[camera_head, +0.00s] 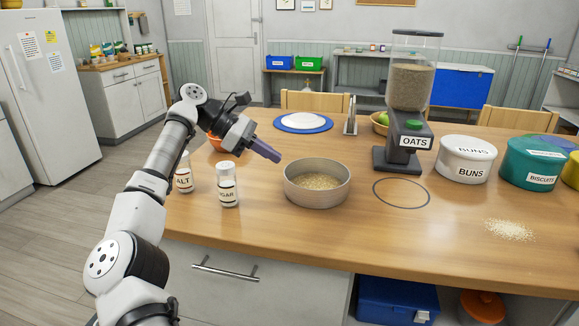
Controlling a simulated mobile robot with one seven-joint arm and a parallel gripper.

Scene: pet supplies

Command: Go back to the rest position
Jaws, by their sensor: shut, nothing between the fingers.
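My gripper (265,151) is shut and empty. It hangs in the air at the left part of the wooden table, pointing right and down, above and behind the metal bowl as the picture shows it. My white and grey arm rises from the lower left to it. The round metal bowl (317,197) stands upright on the table with oats (314,181) in it. An oats dispenser (407,118) with a clear hopper stands to the right of the bowl. A dark ring marking (401,193) on the table in front of the dispenser is empty.
Two shakers, one labelled salt (184,178) and one partly readable (228,192), stand near my arm. A white buns tub (465,160) and a teal biscuits tub (532,163) stand at the right. Spilled oats (509,230) lie on the table (400,240). A plate (303,122) lies behind.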

